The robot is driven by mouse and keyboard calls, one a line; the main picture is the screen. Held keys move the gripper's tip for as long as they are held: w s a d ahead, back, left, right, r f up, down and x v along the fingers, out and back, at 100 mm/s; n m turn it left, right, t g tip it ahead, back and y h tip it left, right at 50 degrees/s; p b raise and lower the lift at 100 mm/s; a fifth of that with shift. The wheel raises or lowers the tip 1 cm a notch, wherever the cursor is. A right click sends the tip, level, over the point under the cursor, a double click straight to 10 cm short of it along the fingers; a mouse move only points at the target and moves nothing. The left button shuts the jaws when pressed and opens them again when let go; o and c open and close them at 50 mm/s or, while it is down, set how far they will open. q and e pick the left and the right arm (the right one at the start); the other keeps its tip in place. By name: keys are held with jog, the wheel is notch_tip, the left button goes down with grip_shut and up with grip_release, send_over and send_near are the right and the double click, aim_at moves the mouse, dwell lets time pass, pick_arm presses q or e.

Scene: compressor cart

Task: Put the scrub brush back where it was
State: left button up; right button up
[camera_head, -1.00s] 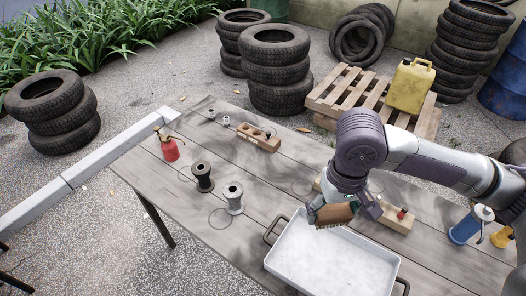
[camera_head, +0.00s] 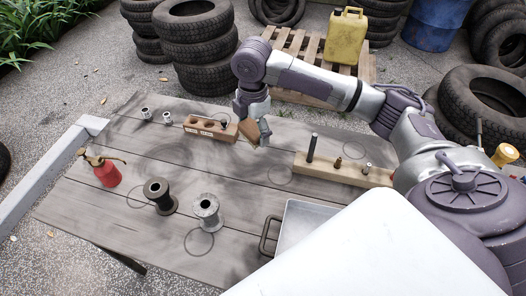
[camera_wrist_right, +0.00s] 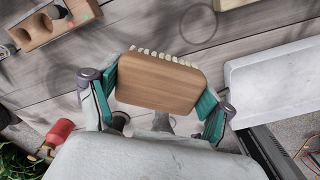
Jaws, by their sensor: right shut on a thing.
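The scrub brush (camera_head: 253,133) has a brown wooden back and pale bristles. My right gripper (camera_head: 260,132) is shut on it and holds it over the grey plank table (camera_head: 110,190), between two wooden blocks. In the right wrist view the brush (camera_wrist_right: 157,82) sits between the two teal-lined fingers of the right gripper (camera_wrist_right: 158,100), its bristles showing along the upper edge. I cannot tell its exact height above the table. Thin ring marks (camera_head: 279,164) show on the boards. My left gripper is not in view.
A holed wooden block (camera_head: 196,133) is left of the brush; a wooden rail (camera_head: 330,170) with upright pins is right of it. A white tray (camera_head: 298,222), two spools (camera_head: 160,196) (camera_head: 206,211) and a red oil can (camera_head: 106,174) stand nearer. Table around the ring marks is clear.

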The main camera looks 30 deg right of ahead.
jog(key=w+d+f+n+b, duration=0.2)
jog(key=d+f+n, duration=0.2)
jog(key=f+n, duration=0.15)
jog(key=n, duration=0.2)
send_over(263, 158)
notch_tip(263, 158, down, 5)
jog(key=shift+d+r, duration=0.15)
jog(key=shift+r, duration=0.05)
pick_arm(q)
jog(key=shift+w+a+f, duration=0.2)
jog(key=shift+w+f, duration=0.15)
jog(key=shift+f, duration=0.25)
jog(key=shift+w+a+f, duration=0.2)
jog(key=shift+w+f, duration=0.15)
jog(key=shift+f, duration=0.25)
pick_arm(e)
jog(key=shift+m, duration=0.25)
jog(key=shift+w+f, duration=0.1)
jog(key=shift+f, duration=2.3)
jog(key=shift+f, duration=0.2)
jog(key=o, duration=1)
